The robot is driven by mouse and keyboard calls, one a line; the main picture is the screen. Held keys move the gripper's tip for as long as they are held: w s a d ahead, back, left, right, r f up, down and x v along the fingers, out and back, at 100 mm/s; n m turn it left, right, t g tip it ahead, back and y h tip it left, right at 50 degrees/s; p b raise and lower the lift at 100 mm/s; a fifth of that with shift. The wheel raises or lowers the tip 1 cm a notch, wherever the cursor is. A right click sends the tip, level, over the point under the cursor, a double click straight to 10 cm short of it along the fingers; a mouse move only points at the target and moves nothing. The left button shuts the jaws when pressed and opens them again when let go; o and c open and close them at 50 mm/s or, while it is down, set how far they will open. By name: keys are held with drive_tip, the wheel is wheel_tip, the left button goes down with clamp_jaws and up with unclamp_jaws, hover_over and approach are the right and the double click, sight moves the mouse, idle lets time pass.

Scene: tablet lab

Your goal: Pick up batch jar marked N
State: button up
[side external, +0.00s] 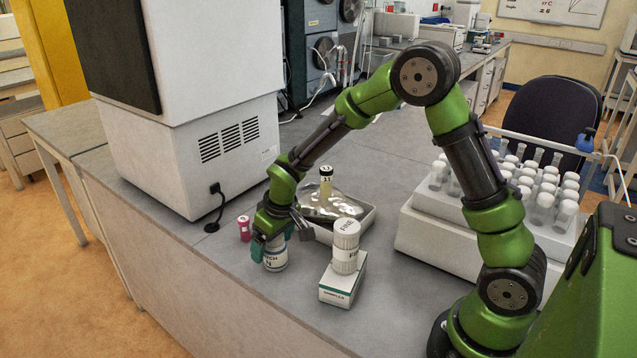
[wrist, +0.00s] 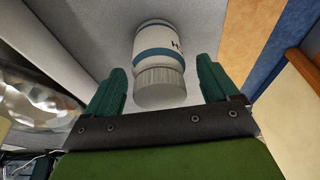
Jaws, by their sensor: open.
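The batch jar (side external: 275,259) is white with dark lettering that ends in N, and it stands upright on the grey bench. In the wrist view the jar (wrist: 158,43) shows a blue band and a ribbed pale cap, with its lettering partly cut off. My gripper (side external: 273,241) is open, low over the jar with its teal fingers about the jar's upper part. In the wrist view the fingers of my gripper (wrist: 160,82) are on either side of the cap, with visible gaps. The jar's top is hidden by my gripper in the side view.
A small pink-red container (side external: 244,229) stands close left of the jar. Right of it, a white jar marked FINE (side external: 345,253) sits on a small box (side external: 342,284). Behind are a tray (side external: 359,224) with a shiny bag-like item and a vial (side external: 326,183), and a large white machine (side external: 225,140).

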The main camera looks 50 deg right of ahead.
drive_tip(key=c, duration=1.2)
